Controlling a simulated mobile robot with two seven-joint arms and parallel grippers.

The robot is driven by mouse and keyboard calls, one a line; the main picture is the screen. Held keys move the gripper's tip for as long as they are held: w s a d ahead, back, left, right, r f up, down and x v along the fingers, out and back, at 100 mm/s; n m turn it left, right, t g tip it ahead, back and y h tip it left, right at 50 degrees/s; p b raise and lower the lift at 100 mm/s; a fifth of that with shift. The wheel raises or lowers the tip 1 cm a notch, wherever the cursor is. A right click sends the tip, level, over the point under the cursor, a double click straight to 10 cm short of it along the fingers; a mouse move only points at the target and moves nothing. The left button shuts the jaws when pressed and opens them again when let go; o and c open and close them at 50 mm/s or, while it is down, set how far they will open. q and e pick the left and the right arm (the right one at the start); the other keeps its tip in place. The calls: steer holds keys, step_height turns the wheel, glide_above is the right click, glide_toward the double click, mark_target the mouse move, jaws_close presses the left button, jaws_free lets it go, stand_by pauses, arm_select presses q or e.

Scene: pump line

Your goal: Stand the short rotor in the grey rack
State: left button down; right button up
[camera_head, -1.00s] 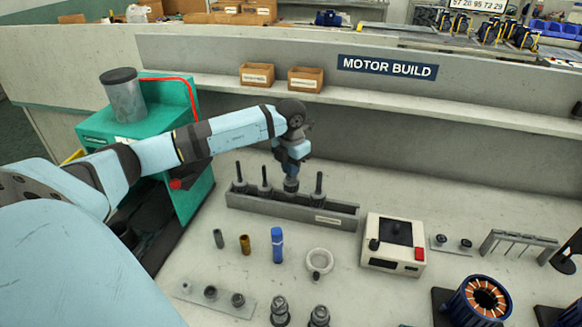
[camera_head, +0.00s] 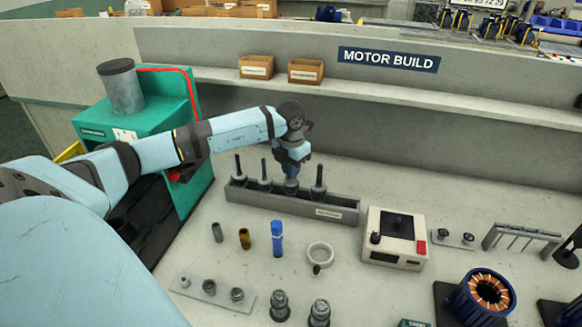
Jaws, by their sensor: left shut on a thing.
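The grey rack (camera_head: 285,205) is a long narrow trough on the bench with a white label on its front. Three rotors with upright dark shafts stand in it: two at the left (camera_head: 239,168) (camera_head: 265,172) and one at the right (camera_head: 318,178). My left gripper (camera_head: 291,175) points down over the rack, between the middle and right rotors. It is shut on a grey rotor (camera_head: 291,186) that looks upright. The rack's front wall hides the held rotor's lower end, so I cannot tell whether it touches the rack's floor. My right gripper is out of view.
A white control box (camera_head: 395,238) is close to the rack's right end. A green machine (camera_head: 150,125) stands at left.

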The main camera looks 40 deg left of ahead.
arm_select(q)
steer(key=shift+f+b, duration=0.3)
steer(key=shift+f, duration=0.2)
steer(key=c, duration=1.1)
jaws_free()
steer(key=shift+r, duration=0.1)
steer(key=shift+o, duration=1.3)
steer(key=shift+r+p, duration=1.9)
steer(key=shift+r, duration=1.05)
steer(key=shift+f, duration=0.1)
